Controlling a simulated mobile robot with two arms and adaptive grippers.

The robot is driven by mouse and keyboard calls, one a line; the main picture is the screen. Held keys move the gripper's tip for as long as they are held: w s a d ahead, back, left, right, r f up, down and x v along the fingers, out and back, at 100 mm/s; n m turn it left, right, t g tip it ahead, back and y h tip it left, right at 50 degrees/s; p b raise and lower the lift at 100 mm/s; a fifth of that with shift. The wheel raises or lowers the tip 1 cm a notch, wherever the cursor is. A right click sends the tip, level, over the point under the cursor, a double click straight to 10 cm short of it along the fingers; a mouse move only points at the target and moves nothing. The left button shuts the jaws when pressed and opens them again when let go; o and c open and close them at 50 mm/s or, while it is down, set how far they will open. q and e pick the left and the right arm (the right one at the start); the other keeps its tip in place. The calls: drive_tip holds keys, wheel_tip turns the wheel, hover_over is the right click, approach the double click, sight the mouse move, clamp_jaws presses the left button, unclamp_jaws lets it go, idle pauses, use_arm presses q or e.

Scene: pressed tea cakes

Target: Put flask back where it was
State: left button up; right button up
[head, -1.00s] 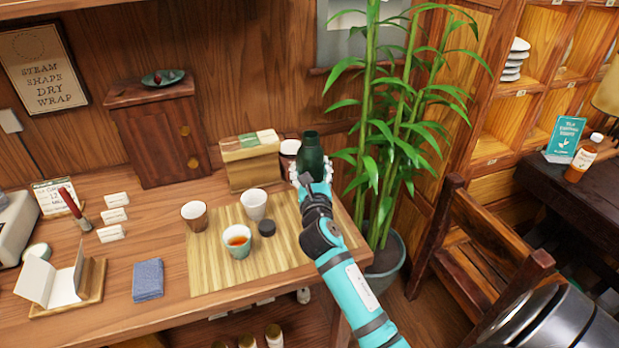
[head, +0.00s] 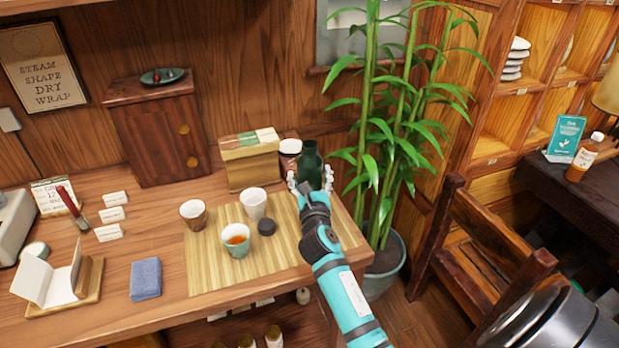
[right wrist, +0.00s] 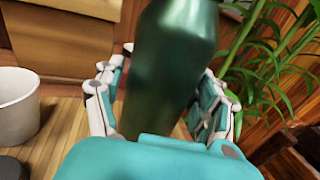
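The dark green flask (head: 311,167) stands upright at the back right of the counter, beside the brown-and-white jar (head: 290,150). It fills the middle of the right wrist view (right wrist: 165,70). My right gripper (head: 310,183) is open, with one finger on each side of the flask's lower body. In the right wrist view the fingers (right wrist: 160,108) are spread, with a gap visible at the left one. The flask's base is hidden behind my gripper. My left gripper is not in view.
A bamboo mat (head: 210,268) holds a brown cup (head: 193,215), a white cup (head: 254,204), a cup of tea (head: 236,240) and a dark round lid (head: 266,227). A wooden box (head: 250,165) stands behind. Bamboo leaves (head: 385,140) hang close right of the flask.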

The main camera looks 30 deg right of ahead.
drive_tip(key=shift+o, duration=0.5)
drive_tip(key=shift+r, duration=0.1)
drive_tip(key=shift+s+r, duration=0.1)
drive_tip(key=v, duration=1.2)
drive_tip(key=shift+b, duration=0.3)
